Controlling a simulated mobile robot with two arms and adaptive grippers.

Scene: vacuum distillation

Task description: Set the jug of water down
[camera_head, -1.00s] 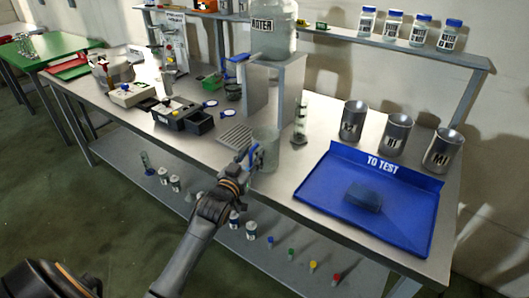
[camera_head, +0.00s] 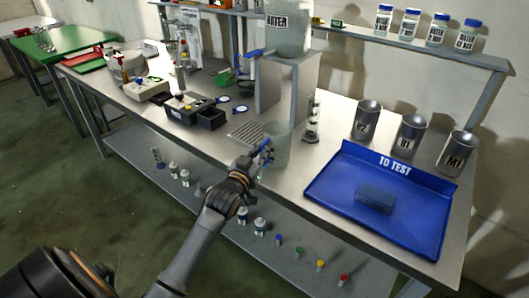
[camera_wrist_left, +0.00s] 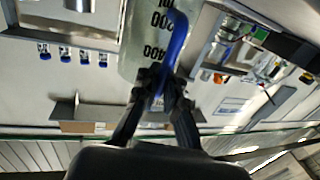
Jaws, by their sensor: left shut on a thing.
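The jug (camera_head: 279,147) is a clear, upright container with a blue handle on its left side. It is near the front edge of the table, just in front of the grey stand. My left gripper (camera_head: 265,154) is shut on the jug's blue handle. In the left wrist view, the gripper (camera_wrist_left: 160,82) closes around the blue handle (camera_wrist_left: 178,42), and the jug's wall (camera_wrist_left: 140,45) shows black volume marks. I cannot tell whether the jug's base touches the tabletop, or how much water is in it. My right gripper is not in view.
A large water tank (camera_head: 289,30) sits on the grey stand (camera_head: 305,80) behind the jug. A slotted grate (camera_head: 245,132) is at its left. A small cylinder (camera_head: 313,122) stands to its right, then a blue "TO TEST" tray (camera_head: 330,192) and metal cups (camera_head: 367,122).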

